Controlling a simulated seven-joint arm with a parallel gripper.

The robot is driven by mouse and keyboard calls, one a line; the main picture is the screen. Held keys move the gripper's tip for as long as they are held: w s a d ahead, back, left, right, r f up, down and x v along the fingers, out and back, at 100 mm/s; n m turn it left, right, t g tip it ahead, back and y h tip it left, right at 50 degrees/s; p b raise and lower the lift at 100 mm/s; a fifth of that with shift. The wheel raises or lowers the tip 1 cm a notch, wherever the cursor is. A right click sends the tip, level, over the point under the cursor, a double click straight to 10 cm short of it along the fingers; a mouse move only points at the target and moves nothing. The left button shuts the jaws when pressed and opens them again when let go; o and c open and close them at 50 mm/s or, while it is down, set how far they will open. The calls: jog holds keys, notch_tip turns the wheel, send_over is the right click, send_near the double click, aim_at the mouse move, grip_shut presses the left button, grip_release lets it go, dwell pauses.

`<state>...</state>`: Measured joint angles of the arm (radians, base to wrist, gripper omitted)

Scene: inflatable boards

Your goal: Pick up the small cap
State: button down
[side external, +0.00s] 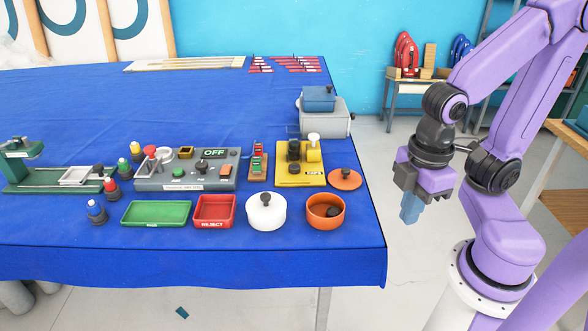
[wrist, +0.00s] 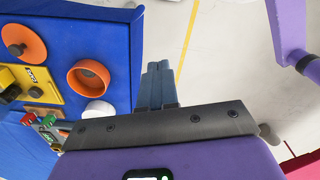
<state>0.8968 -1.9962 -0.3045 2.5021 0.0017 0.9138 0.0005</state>
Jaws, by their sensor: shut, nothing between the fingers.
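A small dark piece (side external: 333,211) lies inside the orange open pot (side external: 315,222) near the table's front right corner; I cannot tell for sure that it is the small cap. The wrist view also shows the orange pot (wrist: 74,82), left of my fingers. Several small dark-based pieces with coloured tops stand at the table's left, among them a blue one (side external: 96,211) and a red one (side external: 111,187). My gripper (side external: 409,216) is shut and empty, pointing down past the table's right edge, apart from everything. Its blue fingers (wrist: 160,68) are together in the wrist view.
A white lidded pot (side external: 265,216), red tray (side external: 215,211) and green tray (side external: 156,213) line the front. An orange lid (side external: 344,179), yellow block (side external: 290,177) and grey control box (side external: 158,178) stand behind.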

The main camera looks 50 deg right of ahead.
dwell(0.3)
jog(key=c, duration=0.7)
grip_release()
jog(key=shift+o, duration=0.2)
jog(key=w+a+r+n+h, duration=0.1)
jog(key=w+a+r+n, duration=0.1)
jog(key=w, duration=0.9)
jog(key=w+a+r+n+h, duration=0.1)
jog(key=w+a+r, duration=0.1)
jog(key=w, duration=0.8)
jog(key=n+h, duration=0.2)
send_over(294, 166)
jog(key=a, duration=0.2)
jog(key=f, duration=1.1)
jog(key=shift+w+d, duration=0.2)
jog(key=shift+w, duration=0.2)
jog(key=shift+s+a+x, duration=0.1)
jog(key=shift+s+x, duration=0.05)
jog(key=shift+x, duration=0.8)
jog(key=shift+s+a+x, duration=0.15)
jog(key=shift+x, duration=0.85)
jog(key=shift+s+a+x, duration=0.1)
jog(key=shift+s+x, duration=0.05)
jog(key=shift+x, duration=0.8)
